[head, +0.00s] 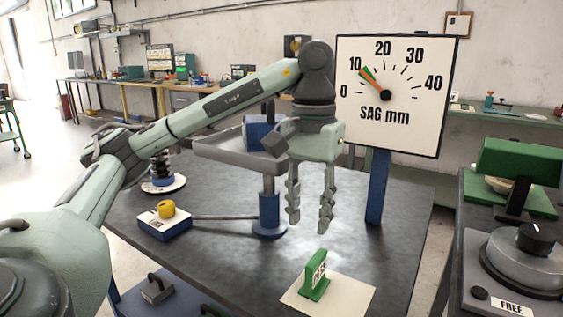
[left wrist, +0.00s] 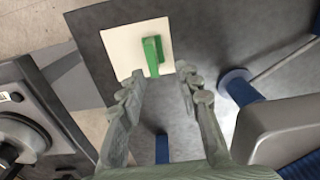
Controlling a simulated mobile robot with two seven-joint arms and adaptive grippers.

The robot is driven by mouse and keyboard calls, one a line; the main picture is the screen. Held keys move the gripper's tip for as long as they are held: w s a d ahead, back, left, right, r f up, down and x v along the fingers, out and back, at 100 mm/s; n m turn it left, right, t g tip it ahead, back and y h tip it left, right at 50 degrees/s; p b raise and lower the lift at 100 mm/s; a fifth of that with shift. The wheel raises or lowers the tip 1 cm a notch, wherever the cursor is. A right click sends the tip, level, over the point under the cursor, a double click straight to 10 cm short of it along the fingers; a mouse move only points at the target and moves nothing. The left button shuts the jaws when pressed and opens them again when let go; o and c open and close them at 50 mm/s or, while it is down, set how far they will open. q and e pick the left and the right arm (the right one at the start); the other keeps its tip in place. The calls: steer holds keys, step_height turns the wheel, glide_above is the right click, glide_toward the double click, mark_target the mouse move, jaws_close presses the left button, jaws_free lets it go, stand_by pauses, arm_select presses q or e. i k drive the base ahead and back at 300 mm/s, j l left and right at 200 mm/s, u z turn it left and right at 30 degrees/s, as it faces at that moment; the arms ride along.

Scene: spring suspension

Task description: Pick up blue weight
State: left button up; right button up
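A blue block (head: 262,133), which looks like the blue weight, sits on the grey tray (head: 215,150) of the post stand, partly hidden behind my left arm and wrist. My left gripper (head: 309,228) points down, open and empty, in front and to the right of the tray, above the dark table. In the left wrist view its fingers (left wrist: 165,85) are spread with nothing between them. A green weight (head: 315,276) stands upright on a white card (head: 352,297) below; it also shows in the left wrist view (left wrist: 152,52). My right gripper is out of view.
The SAG dial board (head: 425,125) on a blue post (head: 376,190) stands right of my gripper. A blue box with a yellow knob (head: 166,209) and a spring on a white disc (head: 162,187) stand left. A right-hand bench (head: 450,230) holds equipment. Table between stand and card is clear.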

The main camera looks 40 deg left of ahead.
mark_target(255, 128)
steer(key=u, duration=1.4)
